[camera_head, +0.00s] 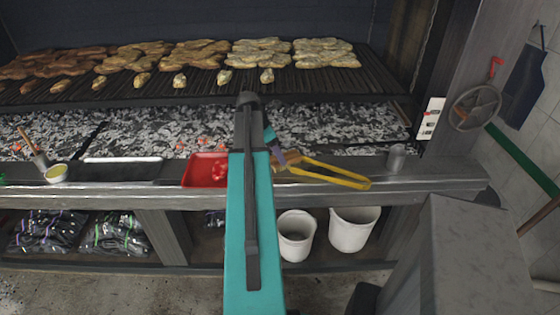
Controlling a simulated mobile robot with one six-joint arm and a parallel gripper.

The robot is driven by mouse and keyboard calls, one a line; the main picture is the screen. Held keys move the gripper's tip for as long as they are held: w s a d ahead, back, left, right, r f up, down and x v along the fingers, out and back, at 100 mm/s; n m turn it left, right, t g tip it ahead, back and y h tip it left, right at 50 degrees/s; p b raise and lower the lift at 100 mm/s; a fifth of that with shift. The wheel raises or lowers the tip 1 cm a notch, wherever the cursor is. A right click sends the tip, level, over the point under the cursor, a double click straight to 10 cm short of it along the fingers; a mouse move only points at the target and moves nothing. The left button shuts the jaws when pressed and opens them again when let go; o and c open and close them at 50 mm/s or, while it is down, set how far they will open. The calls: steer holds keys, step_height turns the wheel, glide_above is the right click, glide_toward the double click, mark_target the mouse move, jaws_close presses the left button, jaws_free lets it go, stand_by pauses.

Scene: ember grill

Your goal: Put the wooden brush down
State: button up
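My teal arm reaches up the middle of the head view, and my gripper (279,157) is partly hidden behind it, low over the front ledge (440,172) of the grill. A small brown piece (292,157) shows right at the gripper; I cannot tell whether it is part of a wooden brush or whether it is held. A wooden-handled tool (33,147) leans at the far left beside a small cup of yellow sauce (56,173); it may be a brush. The gripper's fingers are too small and covered to read.
Yellow tongs (340,177) lie on the ledge just right of the gripper. A red tray (199,170) is to the left, a metal cup (396,158) to the right. White buckets (354,230) stand below.

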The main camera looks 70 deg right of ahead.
steer(key=shift+x, duration=1.05)
steer(key=c, duration=1.4)
steer(key=shift+r, duration=0.15)
steer(key=shift+d+r+b, duration=0.1)
steer(key=shift+r+b, duration=0.4)
steer(key=shift+r, duration=1.1)
steer(key=a+b, duration=0.1)
steer(key=a, duration=0.4)
steer(key=a+r+b, duration=0.1)
steer(key=a, duration=0.4)
steer(key=s+a+b, duration=0.1)
steer(key=a, duration=0.5)
steer(key=shift+s+r, duration=0.1)
steer(key=shift+r, duration=0.15)
